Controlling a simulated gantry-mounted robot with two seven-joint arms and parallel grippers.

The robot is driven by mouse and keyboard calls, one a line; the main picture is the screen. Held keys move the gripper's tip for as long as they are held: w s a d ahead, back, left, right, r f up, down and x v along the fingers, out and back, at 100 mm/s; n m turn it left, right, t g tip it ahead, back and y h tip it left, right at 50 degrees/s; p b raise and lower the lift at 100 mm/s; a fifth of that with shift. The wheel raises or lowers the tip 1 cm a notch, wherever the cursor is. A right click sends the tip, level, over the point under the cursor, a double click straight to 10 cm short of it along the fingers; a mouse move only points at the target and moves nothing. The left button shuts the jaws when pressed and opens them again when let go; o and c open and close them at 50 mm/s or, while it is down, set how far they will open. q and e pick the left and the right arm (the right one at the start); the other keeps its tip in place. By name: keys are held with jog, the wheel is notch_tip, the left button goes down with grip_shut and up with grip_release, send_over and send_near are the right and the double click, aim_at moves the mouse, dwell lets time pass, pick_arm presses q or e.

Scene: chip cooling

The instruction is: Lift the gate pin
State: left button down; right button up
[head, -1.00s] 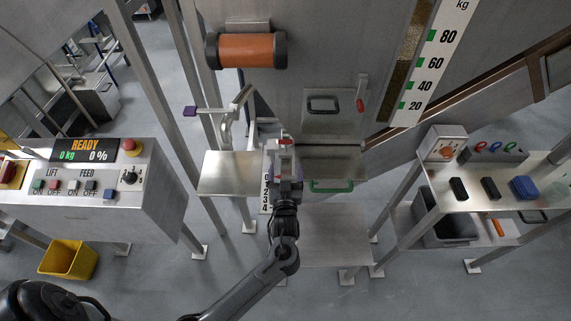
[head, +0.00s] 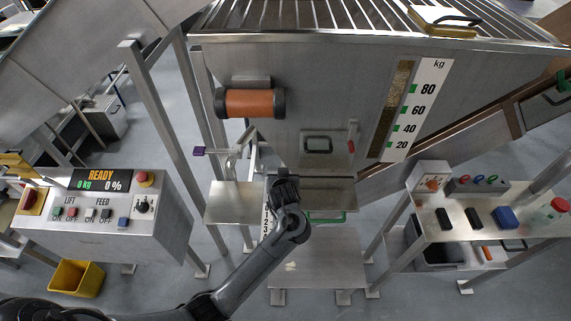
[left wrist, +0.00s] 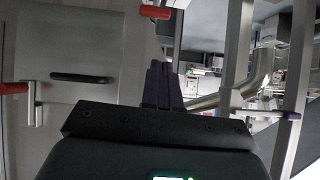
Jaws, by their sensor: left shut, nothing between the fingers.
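A small red-handled pin (head: 351,134) is at the right edge of a metal plate with a black handle (head: 319,145) on the hopper front. In the left wrist view, red grips show at the left edge (left wrist: 14,88) and at the top (left wrist: 155,12). I cannot tell which is the gate pin. My left gripper (left wrist: 165,84) is shut and empty, its fingers together. It stands apart from the plate handle in that view. In the head view the left wrist (head: 284,186) is below and left of the plate and hides its fingertips. My right gripper is out of view.
A purple-tipped lever (head: 199,151) and an orange roller (head: 249,103) are left of the plate. A green handle (head: 325,218) sits below it. A control panel (head: 105,215) stands at left, a shelf with several items (head: 470,235) at right.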

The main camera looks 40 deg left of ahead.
pick_arm(q)
jog(key=w+a+f+g+h+b, duration=0.1)
jog(key=w+a+f, duration=0.2)
jog(key=w+f, duration=0.2)
jog(key=shift+w+a+f+h, duration=0.15)
jog(key=shift+w+f+h, duration=0.2)
jog(key=shift+f, duration=1)
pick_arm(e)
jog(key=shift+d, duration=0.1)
